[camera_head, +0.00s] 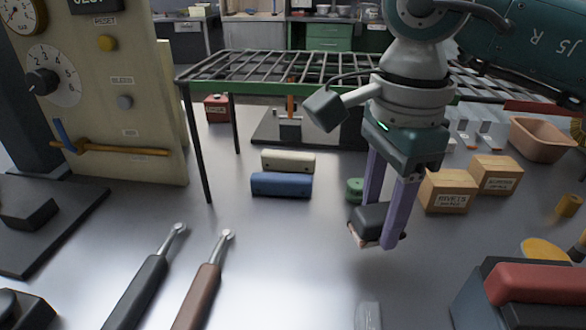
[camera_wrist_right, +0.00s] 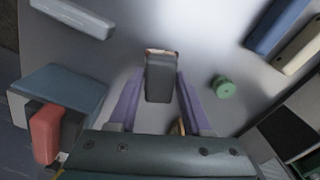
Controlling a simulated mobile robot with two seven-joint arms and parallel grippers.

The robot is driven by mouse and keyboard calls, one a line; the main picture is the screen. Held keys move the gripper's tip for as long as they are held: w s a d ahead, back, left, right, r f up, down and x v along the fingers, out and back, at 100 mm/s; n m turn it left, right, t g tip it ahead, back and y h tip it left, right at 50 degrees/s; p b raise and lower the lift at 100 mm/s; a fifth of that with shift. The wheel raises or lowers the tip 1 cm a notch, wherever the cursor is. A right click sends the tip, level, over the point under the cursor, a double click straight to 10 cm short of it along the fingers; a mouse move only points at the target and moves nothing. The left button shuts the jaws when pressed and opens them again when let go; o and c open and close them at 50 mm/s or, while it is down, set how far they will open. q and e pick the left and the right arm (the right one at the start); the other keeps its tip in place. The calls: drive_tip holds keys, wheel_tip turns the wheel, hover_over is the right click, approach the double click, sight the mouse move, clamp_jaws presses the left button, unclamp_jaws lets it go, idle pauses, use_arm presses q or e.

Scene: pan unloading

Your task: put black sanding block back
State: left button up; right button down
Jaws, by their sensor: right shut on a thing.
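The black sanding block (camera_head: 371,217), dark grey on top with a tan underside, is between the purple fingers of my right gripper (camera_head: 382,224). The gripper points down and is shut on the block, which looks slightly tilted; I cannot tell whether it touches the table. In the right wrist view the block (camera_wrist_right: 160,78) sits between the fingertips of the right gripper (camera_wrist_right: 160,88). A blue block (camera_head: 281,186) and a cream block (camera_head: 288,161) lie side by side to the left of it. My left gripper is not in view.
A green round piece (camera_head: 354,189) is just behind the gripper. Cardboard boxes (camera_head: 447,193) stand to the right. A slatted rack (camera_head: 280,66) spans the back. Two handled tools (camera_head: 139,290) lie front left. A red-topped block (camera_head: 540,283) is front right.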

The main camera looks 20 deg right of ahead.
sight(369, 256)
drive_tip(key=shift+f, duration=2.15)
drive_tip(key=shift+f+b, duration=0.2)
drive_tip(key=shift+b, duration=0.15)
drive_tip(key=shift+c, duration=1.7)
unclamp_jaws()
wheel_tip(369, 256, up, 12)
drive_tip(key=shift+r, duration=0.25)
